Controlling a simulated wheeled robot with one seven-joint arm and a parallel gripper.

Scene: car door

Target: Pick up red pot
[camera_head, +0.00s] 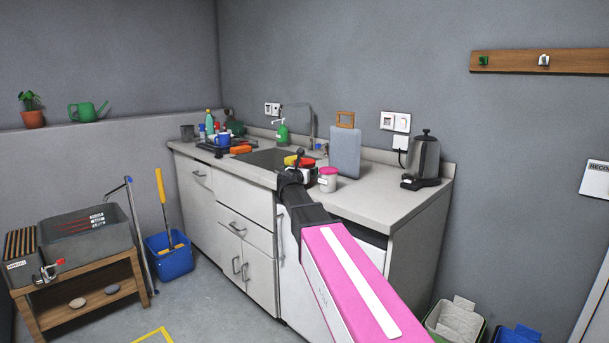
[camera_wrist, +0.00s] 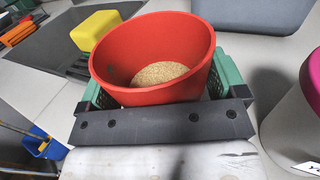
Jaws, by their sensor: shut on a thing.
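The red pot (camera_wrist: 150,90) fills the middle of the wrist view, its open top showing light brown grainy contents inside. My gripper (camera_wrist: 162,84) is shut on the red pot, with a green finger pad on either side of it. In the head view my gripper (camera_head: 299,172) is over the counter near the sink, and it hides most of the pot. I cannot tell whether the pot's base touches the counter.
A white jar with a pink lid (camera_head: 328,179) stands close to the right of my gripper; it also shows in the wrist view (camera_wrist: 295,125). A yellow block (camera_wrist: 96,29) lies beyond the pot. A grey board (camera_head: 345,151) and a kettle (camera_head: 422,162) stand along the counter (camera_head: 372,197).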

